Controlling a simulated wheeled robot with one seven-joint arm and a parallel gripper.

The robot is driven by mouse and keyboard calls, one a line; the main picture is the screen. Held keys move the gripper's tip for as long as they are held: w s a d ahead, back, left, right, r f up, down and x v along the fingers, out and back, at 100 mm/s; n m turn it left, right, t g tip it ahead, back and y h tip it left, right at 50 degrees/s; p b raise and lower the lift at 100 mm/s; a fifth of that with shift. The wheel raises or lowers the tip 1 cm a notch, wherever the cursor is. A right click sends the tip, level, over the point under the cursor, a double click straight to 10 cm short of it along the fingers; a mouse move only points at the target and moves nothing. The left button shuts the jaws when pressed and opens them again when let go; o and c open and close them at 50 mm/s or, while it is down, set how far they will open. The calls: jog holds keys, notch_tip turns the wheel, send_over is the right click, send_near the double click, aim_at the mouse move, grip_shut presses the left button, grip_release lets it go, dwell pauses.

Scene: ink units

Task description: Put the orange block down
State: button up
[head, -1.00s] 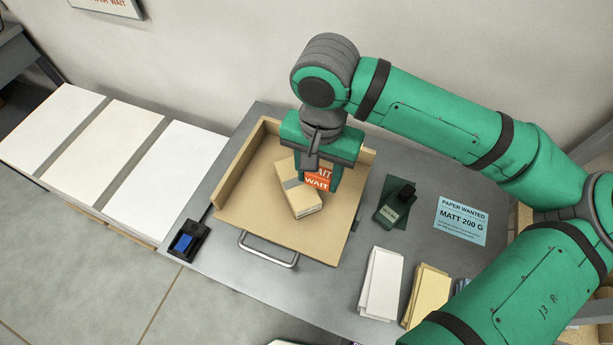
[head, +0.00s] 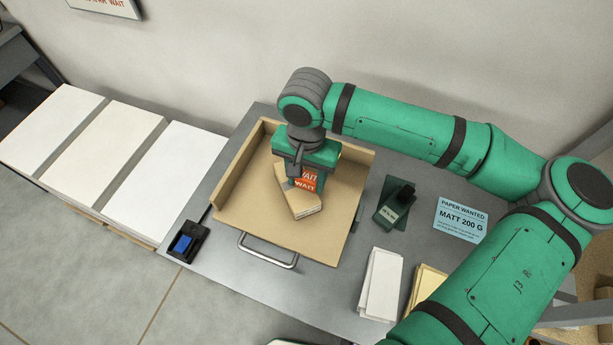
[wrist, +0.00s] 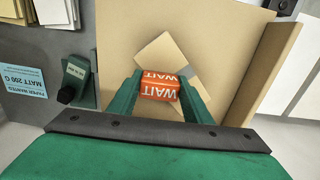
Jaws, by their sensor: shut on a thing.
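The orange block (head: 306,180), printed WAIT in white, is held between the fingers of my gripper (head: 303,178). In the wrist view the block (wrist: 159,87) sits between the two green fingertips (wrist: 159,92). Below and partly behind it is a tan packet with a grey band (head: 302,205), lying at an angle on the brown tray (head: 320,238). The packet also shows in the wrist view (wrist: 162,55). My gripper is over the tray, and its body hides part of the tray. I cannot tell whether the block touches the packet.
White paper (head: 381,283) lies at the front. The tray's right side is bare.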

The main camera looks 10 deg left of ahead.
aim_at(307, 178)
jog(key=o, duration=1.1)
jog(key=shift+f, duration=0.1)
jog(key=shift+c, duration=0.2)
jog(key=shift+d, duration=0.15)
jog(key=shift+s, duration=0.1)
notch_tip(307, 178, up, 12)
